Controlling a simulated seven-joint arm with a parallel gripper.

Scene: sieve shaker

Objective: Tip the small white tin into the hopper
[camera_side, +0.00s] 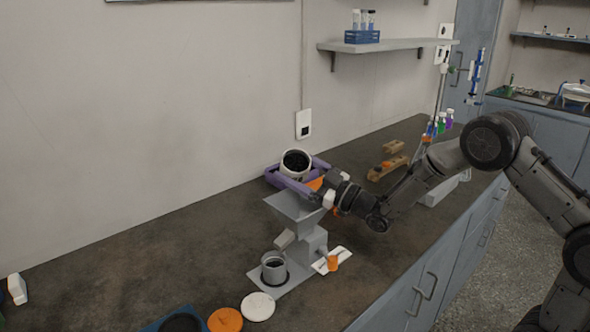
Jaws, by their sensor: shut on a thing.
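The small white tin (296,162) is held above and slightly behind the grey hopper (296,206). It is tilted, with its dark open mouth facing the camera. The hopper is a grey funnel on the shaker (311,243), which stands on a grey base plate. A grey cup (274,268) with a dark inside stands on the plate below. I cannot see any contents leaving the tin, and the hopper's inside is partly hidden.
A white disc (258,307) and an orange disc (225,319) lie in front. An orange knob (332,263) sits beside the shaker. Wooden blocks (388,168) and coloured bottles (440,124) stand farther back along the wall. The counter's left side is mostly clear.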

